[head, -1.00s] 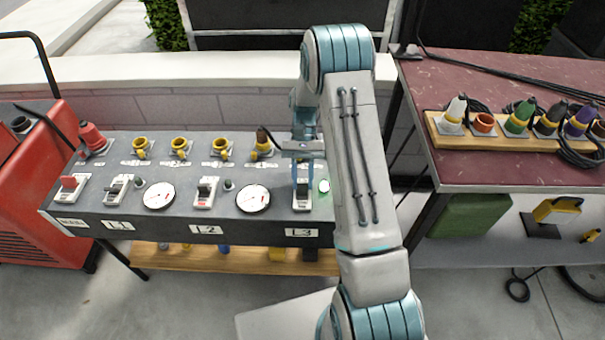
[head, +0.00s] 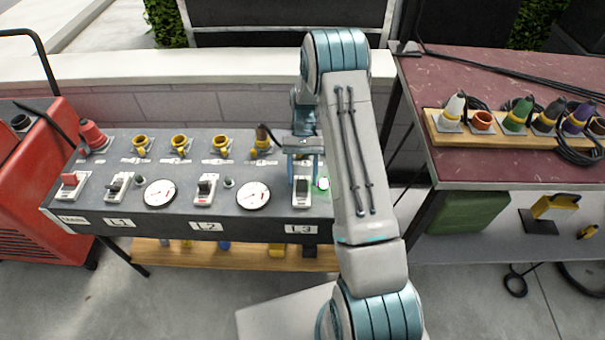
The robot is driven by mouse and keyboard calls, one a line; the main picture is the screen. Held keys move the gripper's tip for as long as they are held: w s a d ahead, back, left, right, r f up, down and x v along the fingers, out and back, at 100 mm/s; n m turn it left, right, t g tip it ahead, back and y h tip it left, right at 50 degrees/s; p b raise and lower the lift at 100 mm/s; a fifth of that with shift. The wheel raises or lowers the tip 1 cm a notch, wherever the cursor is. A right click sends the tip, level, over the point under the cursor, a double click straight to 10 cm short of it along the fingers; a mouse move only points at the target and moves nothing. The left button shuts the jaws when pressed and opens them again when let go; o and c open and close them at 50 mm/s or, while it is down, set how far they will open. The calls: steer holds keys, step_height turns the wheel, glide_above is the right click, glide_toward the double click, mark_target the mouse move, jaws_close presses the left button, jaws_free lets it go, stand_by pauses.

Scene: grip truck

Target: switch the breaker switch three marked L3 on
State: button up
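The L3 breaker switch (head: 302,199) is a white-based switch with a dark lever, at the right end of the grey panel above the L3 label (head: 301,229). A small round lamp (head: 323,184) just right of it glows green. My gripper (head: 303,178) is over the far part of the L3 switch. Its two blue fingers are apart, one on each side, with nothing seen held between them. Whether the fingers touch the lever, and the lever's exact tilt, I cannot tell.
The L2 switch (head: 206,188) and L1 switch (head: 119,186) stand left, with round dials (head: 253,195) between. A red switch (head: 71,185) is at the far left. Yellow sockets (head: 179,145) and a plugged connector (head: 263,141) line the back. A maroon table (head: 475,75) stands right.

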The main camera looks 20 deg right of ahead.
steer(key=v, duration=1.3)
steer(key=shift+w+d+r, duration=0.15)
steer(key=shift+w+r, duration=0.1)
steer(key=shift+r, duration=0.05)
steer(key=shift+r, duration=0.1)
